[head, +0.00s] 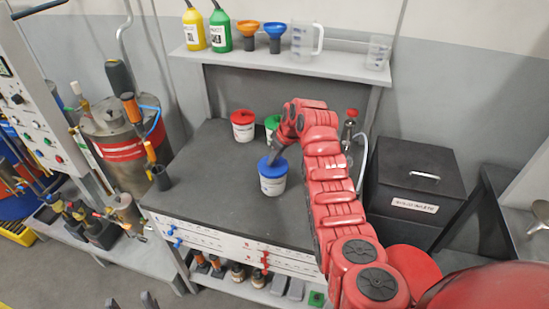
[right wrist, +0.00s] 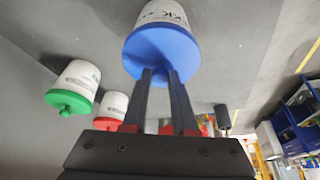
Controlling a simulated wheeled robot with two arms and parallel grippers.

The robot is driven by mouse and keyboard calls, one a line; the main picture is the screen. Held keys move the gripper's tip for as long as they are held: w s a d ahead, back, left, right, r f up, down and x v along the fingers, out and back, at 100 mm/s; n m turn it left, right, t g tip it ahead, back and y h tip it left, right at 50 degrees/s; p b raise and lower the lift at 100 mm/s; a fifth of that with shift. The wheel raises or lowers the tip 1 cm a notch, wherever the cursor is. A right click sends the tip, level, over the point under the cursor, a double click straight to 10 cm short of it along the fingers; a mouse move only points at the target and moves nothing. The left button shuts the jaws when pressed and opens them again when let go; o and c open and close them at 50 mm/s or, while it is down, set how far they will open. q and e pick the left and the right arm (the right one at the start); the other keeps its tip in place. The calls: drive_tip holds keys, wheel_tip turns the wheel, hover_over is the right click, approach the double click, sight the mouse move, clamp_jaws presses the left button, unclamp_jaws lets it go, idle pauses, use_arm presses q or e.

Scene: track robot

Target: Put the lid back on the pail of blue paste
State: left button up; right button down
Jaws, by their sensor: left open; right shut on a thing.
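The pail of blue paste (head: 272,186) is a white tub with a printed label, standing upright on the dark worktop. Its blue lid (head: 268,169) covers its top in the head view. In the right wrist view the blue lid (right wrist: 161,52) meets the white pail (right wrist: 166,13); I see no clear gap. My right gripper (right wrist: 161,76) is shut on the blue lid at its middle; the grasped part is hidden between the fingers. In the head view my right gripper (head: 276,157) reaches the lid from above. My left gripper (head: 131,301) is open and empty at the bottom edge.
A red-lidded pail (head: 243,125) and a green-lidded pail (head: 272,124) stand behind, the green one partly hidden by my arm. A shelf (head: 280,64) holds bottles, funnels and jugs. A dark box (head: 412,185) stands right.

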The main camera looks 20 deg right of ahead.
drive_tip(key=shift+b, duration=0.45)
idle(0.6)
drive_tip(key=shift+c, duration=0.7)
unclamp_jaws()
drive_tip(key=shift+r, duration=0.1)
drive_tip(key=shift+r+b, duration=0.55)
drive_tip(key=shift+r, duration=2.8)
clamp_jaws()
